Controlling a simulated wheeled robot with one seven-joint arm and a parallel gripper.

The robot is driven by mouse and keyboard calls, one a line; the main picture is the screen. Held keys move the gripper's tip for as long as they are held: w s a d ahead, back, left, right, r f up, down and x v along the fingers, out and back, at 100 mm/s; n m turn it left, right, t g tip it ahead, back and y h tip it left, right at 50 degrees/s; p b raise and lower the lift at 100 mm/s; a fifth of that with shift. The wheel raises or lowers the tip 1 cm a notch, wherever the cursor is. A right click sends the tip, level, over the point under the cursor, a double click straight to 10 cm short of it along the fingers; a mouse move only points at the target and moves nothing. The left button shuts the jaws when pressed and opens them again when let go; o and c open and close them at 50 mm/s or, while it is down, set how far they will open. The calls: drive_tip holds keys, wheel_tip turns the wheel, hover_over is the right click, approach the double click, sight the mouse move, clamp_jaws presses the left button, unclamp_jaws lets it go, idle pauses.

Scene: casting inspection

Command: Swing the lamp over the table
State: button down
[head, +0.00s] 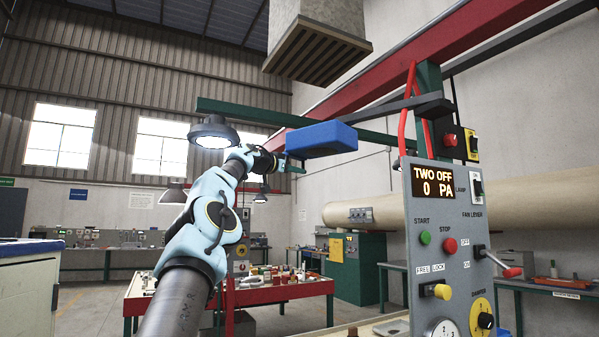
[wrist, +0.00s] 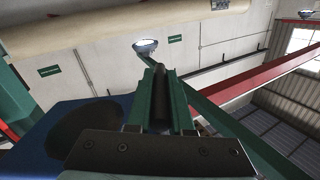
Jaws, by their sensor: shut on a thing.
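A round grey lamp (head: 213,131), lit, hangs near the left end of a long green beam (head: 240,112) in the head view. My gripper (head: 277,161) is beside the blue box-shaped part (head: 321,138), at its left. In the wrist view my gripper's green jaws (wrist: 161,105) are shut on a dark rounded bar (wrist: 159,82), which I take for a handle. A lit lamp (wrist: 145,47) shows beyond the jaws there; I cannot tell whether it is the same lamp. The red table (head: 262,293) with several small items stands lower, behind my arm.
A grey control panel (head: 437,235) with a lever and buttons stands close at the right. A slatted hood (head: 318,45) hangs above. A white and blue cabinet (head: 30,285) is at left. Open floor (head: 90,305) lies between cabinet and table.

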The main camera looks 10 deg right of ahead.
drive_tip(key=shift+a, duration=0.1)
drive_tip(key=c, duration=0.8)
unclamp_jaws()
drive_tip(key=shift+s+a+f+b, duration=0.15)
drive_tip(key=shift+s+a+b, duration=0.05)
drive_tip(key=shift+b, duration=0.25)
drive_tip(key=b+v, duration=0.8)
drive_tip(key=v, duration=0.2)
